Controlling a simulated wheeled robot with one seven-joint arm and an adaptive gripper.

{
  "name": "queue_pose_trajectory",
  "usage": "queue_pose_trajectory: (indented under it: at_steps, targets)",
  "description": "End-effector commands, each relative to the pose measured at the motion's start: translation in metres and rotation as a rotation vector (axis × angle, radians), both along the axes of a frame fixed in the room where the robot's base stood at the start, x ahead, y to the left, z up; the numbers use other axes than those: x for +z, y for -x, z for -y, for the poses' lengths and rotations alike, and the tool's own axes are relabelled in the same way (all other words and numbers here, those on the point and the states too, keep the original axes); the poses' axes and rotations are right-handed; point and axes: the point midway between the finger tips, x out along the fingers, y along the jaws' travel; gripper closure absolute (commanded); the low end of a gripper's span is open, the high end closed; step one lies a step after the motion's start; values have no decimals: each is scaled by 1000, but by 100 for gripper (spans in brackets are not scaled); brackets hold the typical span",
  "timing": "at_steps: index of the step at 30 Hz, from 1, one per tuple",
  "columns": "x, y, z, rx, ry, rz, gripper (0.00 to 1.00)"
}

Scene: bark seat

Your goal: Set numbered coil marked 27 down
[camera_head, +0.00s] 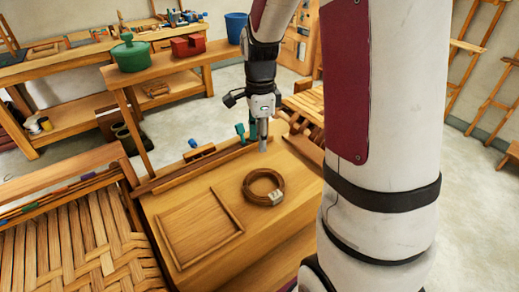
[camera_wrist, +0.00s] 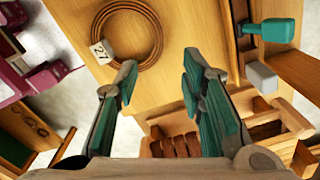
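The numbered coil (camera_head: 249,191) is a brown ring lying flat on the wooden bench top (camera_head: 200,262), beside a thin-framed rectangle. Its pale tag (camera_head: 276,197) hangs at the ring's lower right. In the wrist view the coil (camera_wrist: 157,40) is at the upper left, and its tag (camera_wrist: 101,52) reads 27. My gripper (camera_head: 263,147) is above the bench, farther back than the coil and apart from it. Nothing is held.
A framed rectangle (camera_head: 203,228) lies on the bench left of the coil. A teal-handled tool (camera_wrist: 278,31) is at the bench's edge. A woven seat (camera_head: 75,245) stands at the left. A back table holds a green pot (camera_head: 130,55) and a blue bucket (camera_head: 236,28).

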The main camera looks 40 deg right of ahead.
Motion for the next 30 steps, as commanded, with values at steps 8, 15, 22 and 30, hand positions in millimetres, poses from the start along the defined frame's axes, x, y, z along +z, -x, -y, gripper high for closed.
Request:
queue_pose_trajectory:
  at_steps: [8,15,22,30]
  targets:
    - [34,8,-16,152,9,37,64]
    - [97,50,-66,694,74,150,64]
    - [136,106,-107,1249,199,234,64]
    - [151,163,-134,1774,373,277,64]
